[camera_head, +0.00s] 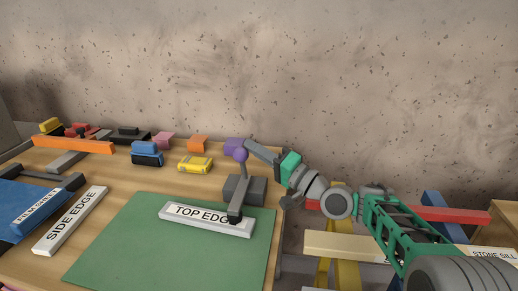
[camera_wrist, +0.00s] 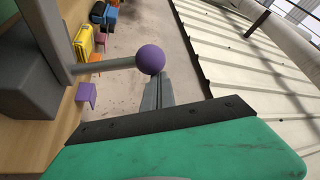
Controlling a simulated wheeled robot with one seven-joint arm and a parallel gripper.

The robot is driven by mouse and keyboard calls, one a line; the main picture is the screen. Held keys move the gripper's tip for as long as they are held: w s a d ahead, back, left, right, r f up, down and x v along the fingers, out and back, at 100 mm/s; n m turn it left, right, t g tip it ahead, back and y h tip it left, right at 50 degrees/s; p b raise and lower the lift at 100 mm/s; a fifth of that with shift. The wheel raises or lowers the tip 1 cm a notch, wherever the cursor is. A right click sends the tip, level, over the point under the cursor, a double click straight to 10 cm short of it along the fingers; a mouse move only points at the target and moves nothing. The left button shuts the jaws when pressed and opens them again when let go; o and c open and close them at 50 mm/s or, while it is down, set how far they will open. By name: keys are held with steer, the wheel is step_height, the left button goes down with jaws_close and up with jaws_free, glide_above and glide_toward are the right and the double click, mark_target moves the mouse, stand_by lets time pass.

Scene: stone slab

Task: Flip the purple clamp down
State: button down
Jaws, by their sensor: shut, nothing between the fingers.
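The purple clamp has a round purple knob (camera_head: 241,155) on a grey lever that stands roughly upright. Its dark grey base block (camera_head: 258,188) sits at the right edge of the green mat, and a grey foot reaches over the TOP EDGE bar (camera_head: 180,212). My gripper (camera_head: 249,146) is shut and empty, with its fingertips just behind and right of the knob. In the wrist view the knob (camera_wrist: 151,59) is right at the tips of the closed fingers (camera_wrist: 158,82); I cannot tell whether they touch. The lever (camera_wrist: 105,66) runs left from the knob to the base.
The green mat (camera_head: 130,240) lies at the table's front. A SIDE EDGE bar (camera_head: 70,220) and a blue FILM SHEET block (camera_head: 28,212) lie left. A stone wall stands behind.

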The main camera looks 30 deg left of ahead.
steer(key=shift+s+a+f, duration=0.1)
steer(key=shift+s+f, duration=0.2)
steer(key=shift+f, duration=0.15)
steer(key=v, duration=0.7)
steer(key=shift+w+d+r, duration=0.25)
steer(key=shift+d+r, duration=0.05)
steer(key=shift+d, duration=0.2)
